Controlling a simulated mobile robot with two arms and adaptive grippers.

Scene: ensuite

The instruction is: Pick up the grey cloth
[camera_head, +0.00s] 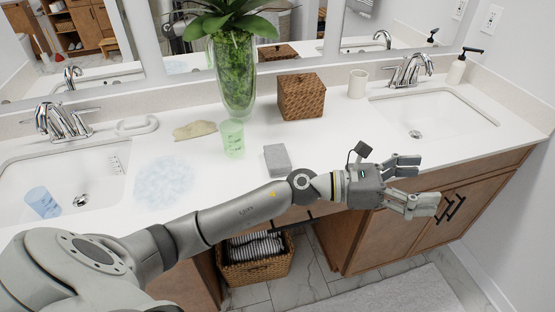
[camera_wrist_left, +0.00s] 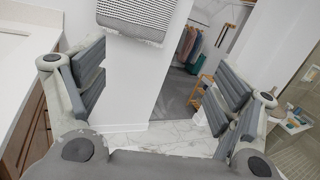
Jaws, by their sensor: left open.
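The grey cloth (camera_head: 277,160) looks like a small folded block. It lies on the white counter near its front edge, left of my left gripper and apart from it. My left gripper (camera_head: 424,183) is open and empty, in front of the counter's right part, with its fingers pointing right. In the left wrist view its two fingers (camera_wrist_left: 160,80) are spread wide with nothing between them, and the cloth does not show there. My right gripper is in neither view.
A green cup (camera_head: 232,139), a tan cloth (camera_head: 195,130), a plant vase (camera_head: 233,85) and a wicker box (camera_head: 301,96) stand around the cloth. A blue cup (camera_head: 42,202) is in the left sink. A bluish patch (camera_head: 163,182) marks the counter. The counter right of the cloth is clear.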

